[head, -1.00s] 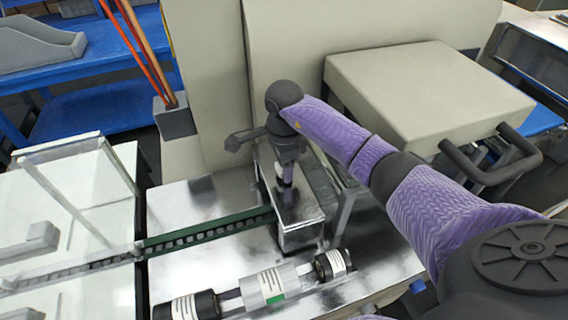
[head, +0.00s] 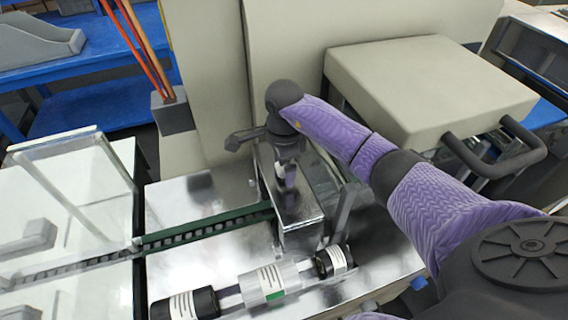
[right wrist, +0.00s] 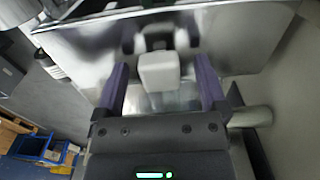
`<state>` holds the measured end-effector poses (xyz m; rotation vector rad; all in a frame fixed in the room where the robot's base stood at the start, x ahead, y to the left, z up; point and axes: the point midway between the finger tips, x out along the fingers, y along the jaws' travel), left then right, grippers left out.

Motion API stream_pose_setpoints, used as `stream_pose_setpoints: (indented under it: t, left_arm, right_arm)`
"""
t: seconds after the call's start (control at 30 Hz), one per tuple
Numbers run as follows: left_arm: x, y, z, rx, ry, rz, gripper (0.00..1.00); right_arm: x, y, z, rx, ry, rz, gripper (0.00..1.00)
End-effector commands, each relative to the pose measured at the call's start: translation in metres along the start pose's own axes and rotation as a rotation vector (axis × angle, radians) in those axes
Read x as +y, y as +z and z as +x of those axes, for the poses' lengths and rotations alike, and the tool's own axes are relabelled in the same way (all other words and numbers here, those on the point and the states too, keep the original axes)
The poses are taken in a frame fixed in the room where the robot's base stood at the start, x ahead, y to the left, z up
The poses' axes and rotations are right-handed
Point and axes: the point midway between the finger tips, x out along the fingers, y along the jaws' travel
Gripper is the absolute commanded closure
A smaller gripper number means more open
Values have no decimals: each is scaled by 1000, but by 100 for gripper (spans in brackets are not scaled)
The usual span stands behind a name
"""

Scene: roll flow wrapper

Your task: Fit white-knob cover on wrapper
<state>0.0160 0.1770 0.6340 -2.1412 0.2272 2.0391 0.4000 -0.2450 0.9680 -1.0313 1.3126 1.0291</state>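The shiny metal cover (head: 300,213) sits on the wrapper's steel deck at the end of the green conveyor channel. Its white knob (right wrist: 159,71) stands up between the purple fingers of my right gripper (right wrist: 163,88) in the right wrist view. A gap shows on each side of the knob, so the fingers are apart and not touching it. In the head view my right gripper (head: 287,172) points down over the cover and hides most of the knob. Whether the cover is fully seated I cannot tell. My left gripper is not in view.
The green conveyor channel (head: 205,231) runs left from the cover. A beige machine wall (head: 350,25) stands behind, and a beige box with a dark handle (head: 430,85) at right.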

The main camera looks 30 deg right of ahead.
Motion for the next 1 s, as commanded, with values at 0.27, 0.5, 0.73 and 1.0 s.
stream_pose_setpoints:
  t: [0.27, 0.5, 0.73, 1.0]
  left_arm:
    - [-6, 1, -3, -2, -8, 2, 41]
    - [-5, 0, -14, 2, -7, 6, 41]
    - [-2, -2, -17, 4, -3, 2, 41]
    - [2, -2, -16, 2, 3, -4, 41]
  right_arm:
    - [0, 0, -9, 2, -1, 0, 9]
    - [-1, 0, -71, 0, -4, 0, 9]
    - [0, 0, -99, 0, 0, 0, 9]
    - [0, 0, -99, 0, 1, 0, 9]
